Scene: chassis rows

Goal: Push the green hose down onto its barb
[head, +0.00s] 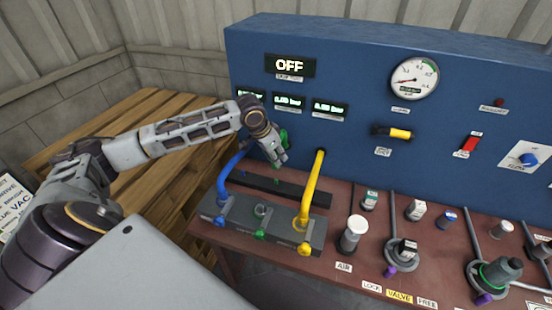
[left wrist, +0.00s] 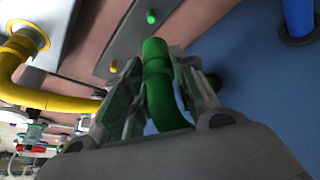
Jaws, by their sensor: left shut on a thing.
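My left gripper (head: 279,158) is shut on the green hose (left wrist: 158,72) and holds it in front of the blue panel, above the dark manifold block (head: 231,228). In the left wrist view the hose lies between the two fingers (left wrist: 158,88), its open end beyond the fingertips and apart from any fitting. In the head view a bit of the green hose (head: 284,138) shows behind the gripper. The bare middle barb (head: 261,209) stands on the manifold, above a green tap (head: 260,235). My right gripper is not in view.
A blue hose (head: 225,180) and a yellow hose (head: 315,182) stand on the outer manifold ports, flanking the middle barb. A dark rail (head: 300,191) with small coloured pegs lies behind the manifold. Valves and a white-capped cylinder (head: 353,232) stand to the right.

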